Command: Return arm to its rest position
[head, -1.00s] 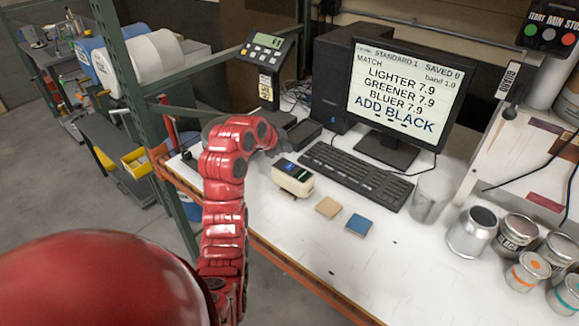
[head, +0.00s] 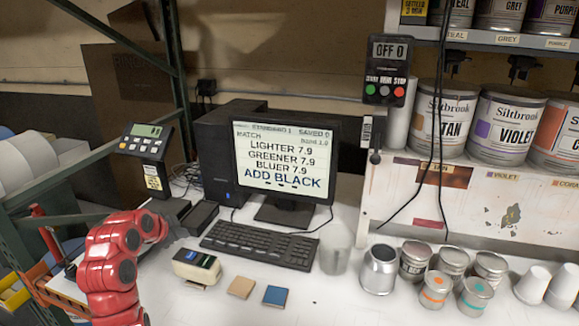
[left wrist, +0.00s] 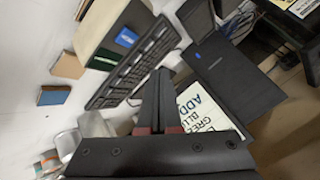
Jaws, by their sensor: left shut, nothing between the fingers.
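My left arm comes in from the left in the head view, bent at the wrist. My left gripper (head: 174,235) is small and blurred there, above the bench just behind the white handheld device. In the left wrist view the two dark fingers (left wrist: 158,82) lie together with nothing between them. They show in front of the keyboard (left wrist: 135,55) and the computer tower (left wrist: 235,80). My right gripper is in neither current view.
The white device (head: 197,265), tan tile (head: 241,287) and blue tile (head: 276,296) lie before the keyboard (head: 260,246). The monitor (head: 284,165) reads "ADD BLACK". A translucent cup (head: 335,255) and several cans (head: 379,270) stand right. A scale display (head: 146,141) stands left.

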